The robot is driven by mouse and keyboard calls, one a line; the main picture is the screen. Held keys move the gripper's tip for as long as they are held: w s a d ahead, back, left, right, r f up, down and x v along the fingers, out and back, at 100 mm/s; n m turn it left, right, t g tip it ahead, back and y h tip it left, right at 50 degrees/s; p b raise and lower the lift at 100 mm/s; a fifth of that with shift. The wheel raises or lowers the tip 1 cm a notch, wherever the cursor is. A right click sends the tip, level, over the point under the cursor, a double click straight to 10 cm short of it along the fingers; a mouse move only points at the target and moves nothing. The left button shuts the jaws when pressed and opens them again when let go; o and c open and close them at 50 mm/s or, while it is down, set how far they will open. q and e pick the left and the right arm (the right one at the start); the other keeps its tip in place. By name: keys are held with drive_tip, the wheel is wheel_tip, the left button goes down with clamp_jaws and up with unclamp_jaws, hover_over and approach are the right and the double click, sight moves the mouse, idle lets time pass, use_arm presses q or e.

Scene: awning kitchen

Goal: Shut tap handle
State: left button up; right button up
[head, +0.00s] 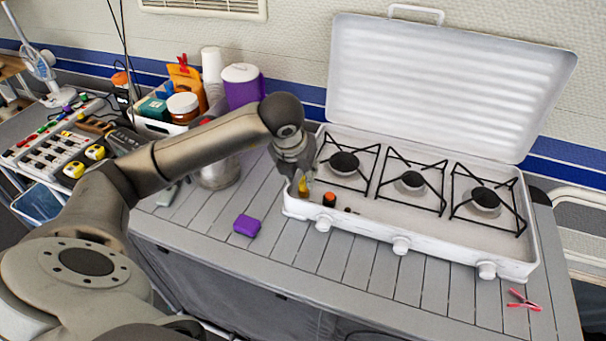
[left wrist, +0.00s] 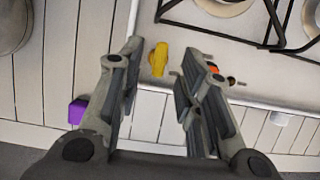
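The yellow tap handle (left wrist: 158,58) sits at the left front corner of the white stove (head: 440,235), and it also shows in the head view (head: 303,187). My left gripper (head: 293,186) reaches down over that corner. In the left wrist view its two fingers stand wide apart, with the handle visible beyond and between the fingertips. The fingers look empty, and I cannot tell if either one touches the handle. My right gripper is not in view.
The stove has three burners and a raised lid (head: 445,80). An orange-and-black knob (head: 329,199) is just right of the handle. A metal pot (head: 217,172) stands left of the gripper. A purple block (head: 247,225) and red clip (head: 523,300) lie on the slatted counter.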

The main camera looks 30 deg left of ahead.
sight(303, 180)
use_arm(q)
drive_tip(key=shift+x, duration=1.5)
drive_tip(key=shift+c, duration=0.3)
clamp_jaws()
